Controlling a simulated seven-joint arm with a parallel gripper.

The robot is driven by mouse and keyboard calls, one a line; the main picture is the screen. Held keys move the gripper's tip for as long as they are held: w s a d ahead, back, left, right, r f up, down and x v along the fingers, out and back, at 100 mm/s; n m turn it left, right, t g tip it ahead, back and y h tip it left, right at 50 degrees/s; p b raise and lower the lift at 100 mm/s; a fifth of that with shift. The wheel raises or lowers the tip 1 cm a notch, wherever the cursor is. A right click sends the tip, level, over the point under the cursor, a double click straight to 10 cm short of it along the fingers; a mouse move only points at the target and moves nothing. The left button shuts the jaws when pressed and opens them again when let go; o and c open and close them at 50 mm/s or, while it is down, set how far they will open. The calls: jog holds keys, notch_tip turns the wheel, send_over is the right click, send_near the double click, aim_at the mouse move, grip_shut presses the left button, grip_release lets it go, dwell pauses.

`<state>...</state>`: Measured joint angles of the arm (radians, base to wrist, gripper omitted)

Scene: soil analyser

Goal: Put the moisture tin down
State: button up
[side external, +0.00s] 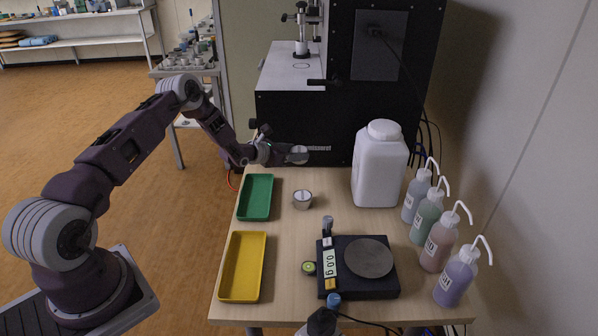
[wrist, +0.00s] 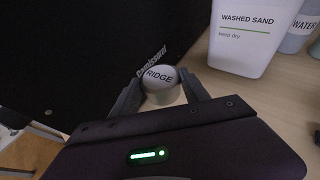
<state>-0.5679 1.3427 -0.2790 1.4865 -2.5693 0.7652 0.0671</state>
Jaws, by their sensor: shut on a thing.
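My gripper (side external: 290,155) is shut on a small round moisture tin (side external: 299,151), held in the air above the back of the table, in front of the black machine. In the wrist view the tin (wrist: 160,82) sits between the two fingers of my gripper (wrist: 162,92), and its pale lid reads "RIDGE". A second small round tin (side external: 303,200) with a light top stands on the table, right of the green tray (side external: 257,198). A yellow tray (side external: 243,267) lies nearer the front. Both trays look empty.
A black balance (side external: 382,284) with a bare round pan (side external: 368,257) reads about 0.0 g. A white "WASHED SAND" jug (side external: 379,172) and several wash bottles (side external: 437,240) line the right. The black machine (side external: 300,128) borders the back. Bare tabletop (side external: 285,225) lies between trays and balance.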

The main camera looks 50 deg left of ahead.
notch_tip(320, 180, up, 18)
jog(key=m+g+h, duration=1)
jog(key=m+h, duration=0.2)
jog(key=m, duration=0.2)
send_over(361, 254)
notch_tip(361, 254, down, 21)
jog(key=shift+r, duration=0.15)
jog(key=o, duration=1.4)
jog(key=shift+c, duration=0.2)
